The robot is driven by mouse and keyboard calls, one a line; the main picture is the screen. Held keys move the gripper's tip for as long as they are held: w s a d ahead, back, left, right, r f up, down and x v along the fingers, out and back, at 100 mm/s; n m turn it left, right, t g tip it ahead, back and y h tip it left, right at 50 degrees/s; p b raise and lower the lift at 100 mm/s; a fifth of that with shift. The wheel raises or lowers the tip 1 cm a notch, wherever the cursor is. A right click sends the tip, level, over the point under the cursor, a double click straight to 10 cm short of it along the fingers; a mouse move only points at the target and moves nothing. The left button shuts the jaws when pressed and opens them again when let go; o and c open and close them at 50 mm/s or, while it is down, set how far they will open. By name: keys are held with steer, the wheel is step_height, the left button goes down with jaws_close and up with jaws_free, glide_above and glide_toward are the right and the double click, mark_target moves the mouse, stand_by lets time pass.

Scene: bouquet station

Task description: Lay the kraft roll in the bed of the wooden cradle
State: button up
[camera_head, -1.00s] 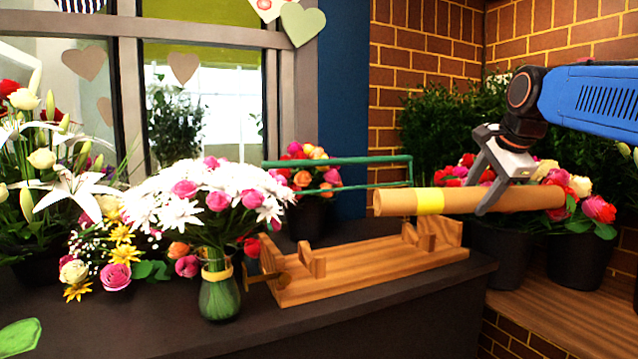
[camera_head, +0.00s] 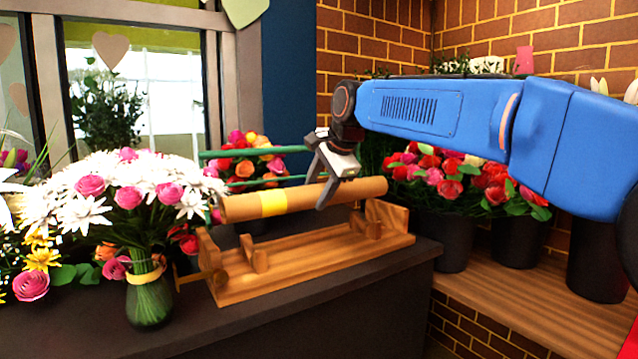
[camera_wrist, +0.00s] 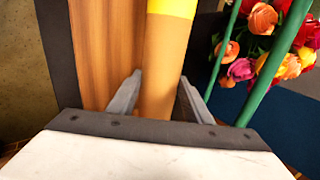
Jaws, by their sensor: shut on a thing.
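The kraft roll (camera_head: 302,198) is a long brown tube with a yellow band. My gripper (camera_head: 328,190) is shut on it right of the band. The roll is held nearly level above the wooden cradle (camera_head: 320,266), slightly tilted up to the right. The cradle stands on the dark counter, with notched supports inside and a taller board at each end. A gap shows between the roll and the supports on the left; I cannot tell if the right end clears its support. In the wrist view the roll (camera_wrist: 160,62) runs between the fingers, beside the cradle's wood (camera_wrist: 97,50).
A green bar frame (camera_head: 225,154) stands behind the cradle. A glass vase (camera_head: 150,298) with white and pink flowers stands left of it. Black flower buckets (camera_head: 455,243) stand at the right on a wooden ledge. The dark counter's (camera_head: 330,318) front strip is clear.

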steer(key=shift+d+f, duration=0.1)
steer(key=shift+f, duration=3.7)
steer(key=o, duration=1.7)
steer(key=shift+f, duration=0.1)
steer(key=v, duration=1.7)
steer(key=s+d+f+n+h, duration=0.2)
steer(key=s+d+f+n, duration=0.3)
steer(key=s+d+f, duration=0.85)
steer(key=s+d+f+n, duration=0.2)
steer(key=s+d+f, duration=0.2)
steer(key=f, duration=0.3)
steer(key=s+d+f+n+g+h, duration=0.1)
steer(key=s+d+f+n, duration=0.1)
steer(key=s+d+f, duration=0.2)
steer(key=s+d+f+n+h, duration=0.1)
steer(key=s+d+f, duration=0.3)
steer(key=s+f, duration=0.4)
step_height(320, 180, down, 3)
steer(key=shift+s+d+f+n, duration=0.2)
steer(key=shift+s+n, duration=0.1)
steer(key=shift+n, duration=0.3)
